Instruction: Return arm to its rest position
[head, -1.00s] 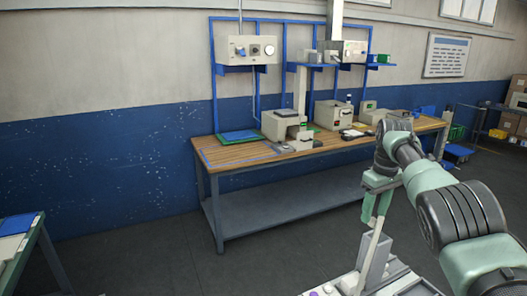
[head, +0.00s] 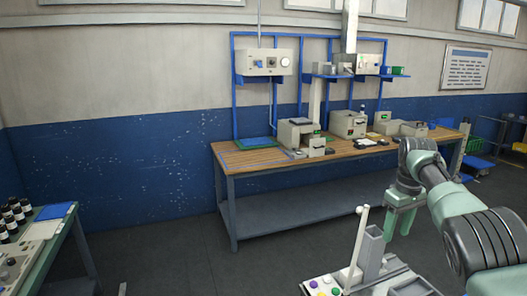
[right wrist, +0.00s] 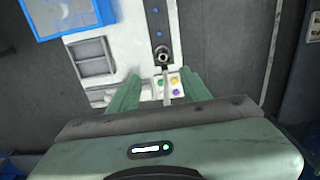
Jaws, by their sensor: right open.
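My right gripper (head: 402,222) hangs from my green and grey arm at the right of the head view. Its two green fingers point down, open, and nothing shows between them. In the right wrist view the spread fingers (right wrist: 160,92) hang over a pale machine panel (right wrist: 135,30) with coloured buttons (right wrist: 168,84) and a thin post. In the head view the same panel (head: 318,283) and a white lever with a round knob (head: 357,240) stand left of and below the gripper, apart from it. My left arm does not show.
A wooden workbench (head: 245,160) with several boxy machines runs along the blue wall. A side table (head: 62,210) with dark bottles (head: 14,215) is at the left edge. A blue tray (right wrist: 65,15) shows in the right wrist view. The floor between is clear.

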